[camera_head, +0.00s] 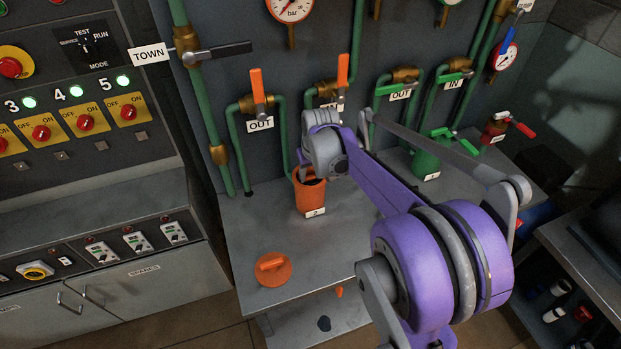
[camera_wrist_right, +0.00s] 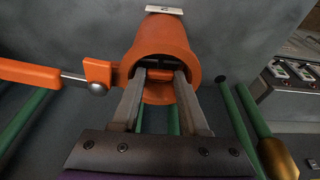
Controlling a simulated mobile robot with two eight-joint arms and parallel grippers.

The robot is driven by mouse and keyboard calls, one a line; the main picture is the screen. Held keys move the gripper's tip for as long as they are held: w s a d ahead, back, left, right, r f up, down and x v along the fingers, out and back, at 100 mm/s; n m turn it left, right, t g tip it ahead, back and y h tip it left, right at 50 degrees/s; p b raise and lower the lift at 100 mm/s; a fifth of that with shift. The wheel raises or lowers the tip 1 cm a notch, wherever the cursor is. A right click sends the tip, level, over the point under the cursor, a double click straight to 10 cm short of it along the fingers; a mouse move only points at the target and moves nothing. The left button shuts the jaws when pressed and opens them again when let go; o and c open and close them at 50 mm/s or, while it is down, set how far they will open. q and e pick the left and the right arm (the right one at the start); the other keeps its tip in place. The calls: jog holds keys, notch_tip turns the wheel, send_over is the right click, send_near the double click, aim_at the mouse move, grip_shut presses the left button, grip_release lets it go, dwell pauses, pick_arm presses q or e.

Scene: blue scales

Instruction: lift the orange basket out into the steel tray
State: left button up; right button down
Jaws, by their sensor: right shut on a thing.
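An orange pot-like housing (camera_head: 310,197) stands upright on the grey bench with a tag marked 2 at its foot. Its top is open. My right gripper (camera_head: 311,177) reaches down into its mouth from above. In the right wrist view the two fingers (camera_wrist_right: 159,76) are inside the rim of the housing (camera_wrist_right: 165,35), shut on a small orange bar (camera_wrist_right: 163,71), which looks like the handle of the basket. The rest of the basket is hidden inside. I cannot make out a separate steel tray. My left gripper is not in view.
A round orange lid (camera_head: 273,269) lies on the bench (camera_head: 245,235) in front. Green pipes and orange valve levers (camera_head: 257,86) stand behind the housing. A green housing (camera_head: 427,160) stands to the right.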

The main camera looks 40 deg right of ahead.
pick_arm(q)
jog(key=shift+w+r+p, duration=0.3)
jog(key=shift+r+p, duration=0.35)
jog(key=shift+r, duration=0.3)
pick_arm(e)
notch_tip(320, 180, up, 18)
jog(key=shift+f, duration=0.2)
notch_tip(320, 180, up, 11)
jog(key=p, duration=0.5)
send_over(311, 184)
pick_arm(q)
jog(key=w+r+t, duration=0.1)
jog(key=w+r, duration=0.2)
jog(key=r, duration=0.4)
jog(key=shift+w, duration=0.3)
pick_arm(e)
jog(key=shift+v, duration=0.75)
jog(key=shift+w+r, duration=0.1)
